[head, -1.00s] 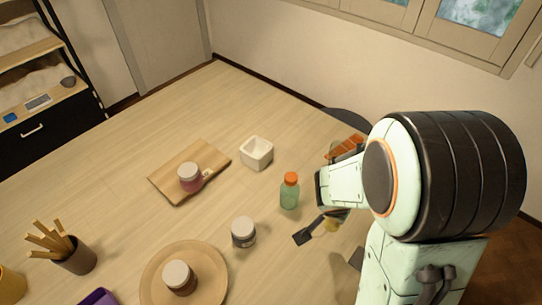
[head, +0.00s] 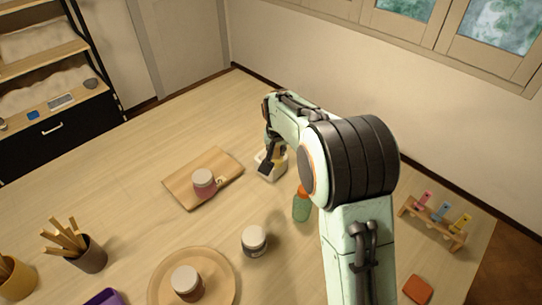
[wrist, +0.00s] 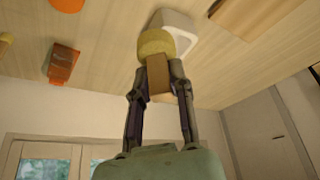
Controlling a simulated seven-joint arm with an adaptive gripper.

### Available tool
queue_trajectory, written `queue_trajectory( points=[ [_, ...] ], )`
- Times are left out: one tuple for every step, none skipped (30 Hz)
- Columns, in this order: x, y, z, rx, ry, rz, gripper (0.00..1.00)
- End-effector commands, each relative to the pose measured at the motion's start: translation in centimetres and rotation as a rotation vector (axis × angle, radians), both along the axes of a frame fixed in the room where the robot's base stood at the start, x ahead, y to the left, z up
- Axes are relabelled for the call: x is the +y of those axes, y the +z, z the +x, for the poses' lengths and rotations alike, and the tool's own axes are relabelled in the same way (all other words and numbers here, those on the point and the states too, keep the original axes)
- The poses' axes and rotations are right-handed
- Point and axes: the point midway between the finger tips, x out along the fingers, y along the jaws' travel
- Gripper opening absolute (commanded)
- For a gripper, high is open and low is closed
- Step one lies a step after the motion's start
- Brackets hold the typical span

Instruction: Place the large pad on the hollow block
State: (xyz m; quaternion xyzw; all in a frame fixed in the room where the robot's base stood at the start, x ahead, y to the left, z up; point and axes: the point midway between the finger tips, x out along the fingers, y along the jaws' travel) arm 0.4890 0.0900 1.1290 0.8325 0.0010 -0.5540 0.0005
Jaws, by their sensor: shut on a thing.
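The hollow block (head: 279,168) is white, square and open-topped, and stands on the table right of the wooden board. It also shows in the wrist view (wrist: 178,22). My gripper (wrist: 160,78) is shut on the tan handle of the large pad (wrist: 154,43), which has a round yellow head. In the wrist view the pad head overlaps the near part of the block; I cannot tell whether they touch. In the head view my gripper (head: 267,162) is over the block and partly hides it. The pad is not clearly visible there.
A green bottle with an orange cap (head: 301,205) stands close by, beside my arm. The wooden board (head: 182,192) with a pink jar (head: 204,185) lies left of the block. A lidded jar (head: 254,241) stands nearer, and a rack (head: 433,224) is at right.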

Motion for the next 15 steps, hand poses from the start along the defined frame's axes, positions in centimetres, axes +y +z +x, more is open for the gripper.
queue_trajectory(
  points=[
    [0.2,-0.8,1.5,0.001,0.000,-0.001,0.00],
    [0.4,-1.2,2.3,0.002,-0.001,-0.001,0.00],
    [0.5,-2.0,3.1,0.004,-0.001,-0.002,0.00],
    [0.6,-2.8,3.6,0.005,-0.002,-0.001,0.00],
    [0.7,-3.4,4.1,0.005,-0.002,-0.001,0.00],
    [0.8,-4.2,4.7,0.004,-0.002,-0.001,0.00],
    [0.9,-4.7,5.1,0.003,-0.003,-0.001,0.00],
    [0.9,-5.1,5.5,0.002,-0.003,-0.001,0.00],
    [1.0,-5.6,5.9,0.002,-0.003,-0.001,0.00],
    [1.1,-5.8,6.2,0.001,-0.003,-0.001,0.00],
    [1.1,-6.1,6.4,0.000,-0.002,0.000,0.00],
    [1.1,-6.3,6.6,0.000,-0.002,0.000,0.00],
    [1.2,-6.4,6.8,-0.001,-0.002,0.000,0.00],
    [1.2,-6.6,6.9,0.000,-0.002,0.000,0.00],
    [1.2,-6.8,7.0,0.000,-0.002,0.000,0.00]
  ],
)
